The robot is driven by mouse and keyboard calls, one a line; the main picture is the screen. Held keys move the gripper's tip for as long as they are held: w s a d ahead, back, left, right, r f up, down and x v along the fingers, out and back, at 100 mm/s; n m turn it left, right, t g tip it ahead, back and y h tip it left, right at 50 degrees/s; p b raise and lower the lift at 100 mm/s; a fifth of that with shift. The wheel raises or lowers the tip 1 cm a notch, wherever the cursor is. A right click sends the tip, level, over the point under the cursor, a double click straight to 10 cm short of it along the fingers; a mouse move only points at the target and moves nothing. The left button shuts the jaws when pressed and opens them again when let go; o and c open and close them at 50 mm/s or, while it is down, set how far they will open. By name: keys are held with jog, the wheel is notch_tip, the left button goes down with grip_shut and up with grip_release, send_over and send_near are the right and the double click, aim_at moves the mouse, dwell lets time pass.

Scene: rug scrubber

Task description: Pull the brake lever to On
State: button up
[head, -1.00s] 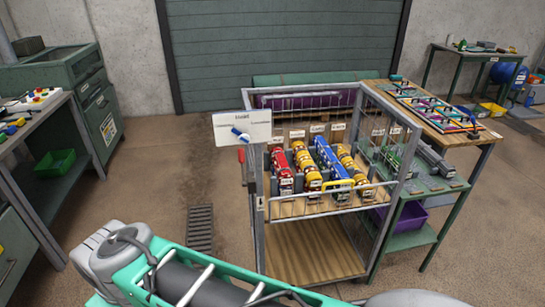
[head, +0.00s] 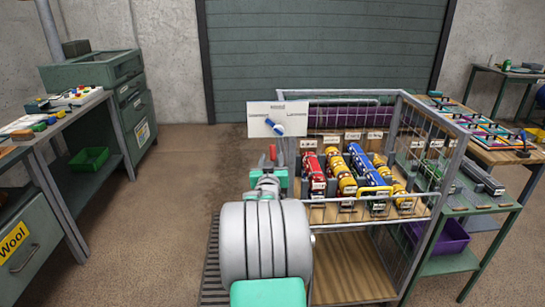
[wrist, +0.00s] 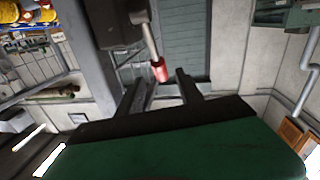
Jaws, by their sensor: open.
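The lever with a red grip (head: 272,152) stands at the left front post of the wire trolley, below a white sign. In the wrist view its red tip (wrist: 160,71) hangs on a pale rod from a dark mount. My gripper (head: 271,166) is at the lever in the head view, partly hidden behind my own arm. In the wrist view my gripper (wrist: 161,82) is open, its two fingers on either side of the red tip, which shows between or just beyond the fingertips. I cannot tell whether they touch. The lever's lower part is hidden in the head view.
A white sign (head: 278,112) with a blue pointer sits above the lever; its small words are unreadable. Open floor (head: 170,190) lies between bench and trolley.

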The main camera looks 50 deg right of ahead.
aim_at(273, 153)
jog(key=x, duration=0.3)
jog(key=shift+w+d, duration=0.1)
jog(key=shift+d, duration=0.05)
grip_shut()
dwell(0.3)
dwell(1.0)
